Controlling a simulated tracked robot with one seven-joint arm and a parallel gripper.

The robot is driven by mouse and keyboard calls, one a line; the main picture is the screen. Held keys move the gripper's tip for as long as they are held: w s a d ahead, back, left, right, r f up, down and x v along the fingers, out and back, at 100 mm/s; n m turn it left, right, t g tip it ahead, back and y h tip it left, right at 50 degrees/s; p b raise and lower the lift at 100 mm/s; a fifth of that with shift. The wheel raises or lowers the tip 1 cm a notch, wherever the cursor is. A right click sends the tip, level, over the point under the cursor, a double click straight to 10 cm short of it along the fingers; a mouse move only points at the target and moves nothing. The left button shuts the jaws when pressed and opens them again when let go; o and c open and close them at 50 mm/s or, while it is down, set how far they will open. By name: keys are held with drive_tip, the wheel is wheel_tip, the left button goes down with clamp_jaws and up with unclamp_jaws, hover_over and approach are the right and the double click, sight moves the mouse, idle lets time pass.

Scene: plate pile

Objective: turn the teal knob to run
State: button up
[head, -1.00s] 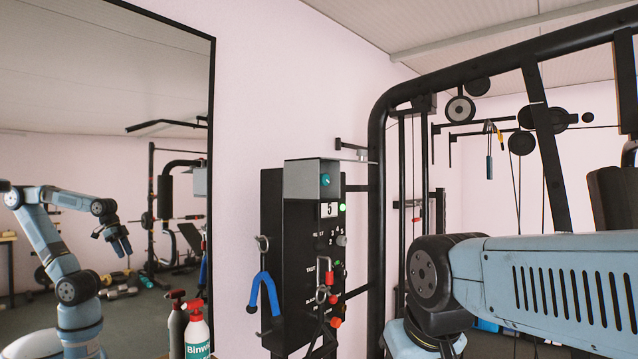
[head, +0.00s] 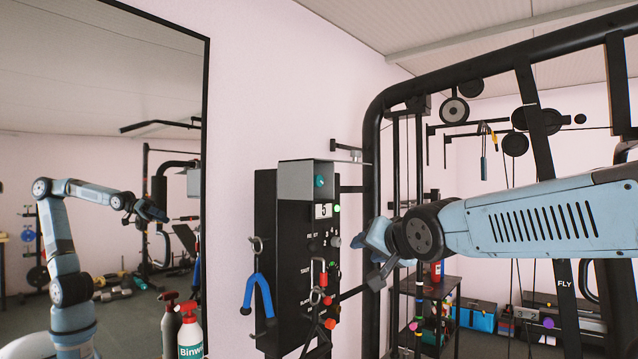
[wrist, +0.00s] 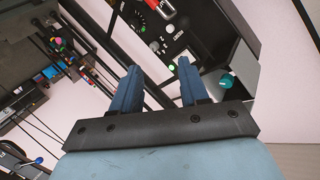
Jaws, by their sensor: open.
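The teal knob (head: 320,181) sits near the top of a black control panel (head: 292,262), under a grey hood (head: 297,180). In the wrist view the teal knob (wrist: 226,81) is to the right of the fingers, beside the grey hood. My gripper (head: 367,255) is to the right of the panel and lower than the knob, apart from it. In the wrist view my gripper (wrist: 159,70) is open and empty, its two blue fingers pointing toward the panel. The setting marks around the knob are too small to read.
A black frame (head: 372,150) stands behind. A mirror (head: 120,80) is on the left wall.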

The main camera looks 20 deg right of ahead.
sight(320, 182)
drive_tip(key=w+a+r+m+t+y, duration=0.1)
drive_tip(key=w+r+m+t+y, duration=0.1)
drive_tip(key=w+r+t+y, duration=0.55)
drive_tip(key=w+a+r+h, duration=0.1)
drive_tip(key=w+r, duration=0.1)
drive_tip(key=w, duration=0.2)
drive_tip(key=w+a+r+g, duration=0.1)
drive_tip(key=w+r, duration=0.1)
drive_tip(key=w, duration=0.2)
drive_tip(key=w+a+r+g+h, duration=0.1)
drive_tip(key=w+a+r, duration=0.1)
drive_tip(key=w, duration=0.2)
drive_tip(key=shift+w+r+h, duration=0.2)
drive_tip(key=shift+w+h, duration=0.15)
drive_tip(key=shift+w, duration=0.05)
drive_tip(key=c, duration=0.7)
drive_tip(key=shift+f, duration=0.1)
drive_tip(key=shift+c, duration=0.3)
